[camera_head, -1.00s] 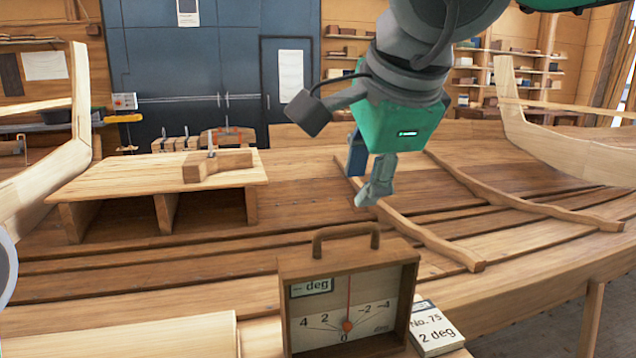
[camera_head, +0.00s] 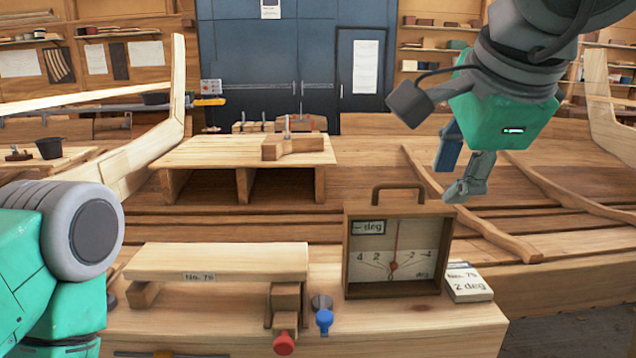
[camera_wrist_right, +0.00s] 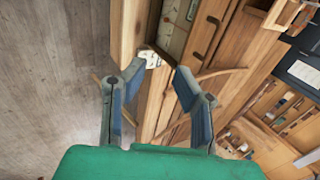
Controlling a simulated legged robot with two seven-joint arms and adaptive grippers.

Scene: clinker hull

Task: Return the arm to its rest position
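My right arm reaches in from the upper right in the head view. Its green right gripper (camera_head: 458,168) hangs in the air behind and to the right of the wooden angle gauge (camera_head: 349,255), over the hull planks in the picture. In the right wrist view the two fingers of the right gripper (camera_wrist_right: 157,78) stand apart with nothing held between them. A pale card shows beyond the fingertips. My left arm (camera_head: 60,240) shows at the lower left in the head view as green and grey links; its gripper is out of view.
The front bench (camera_head: 400,325) carries the gauge, a card block reading "2 deg" (camera_head: 468,285), a plank (camera_head: 220,258) on supports, and red (camera_head: 284,343) and blue (camera_head: 324,320) knobs. A raised wooden platform (camera_head: 220,150) stands behind. Ribs cross the hull at right.

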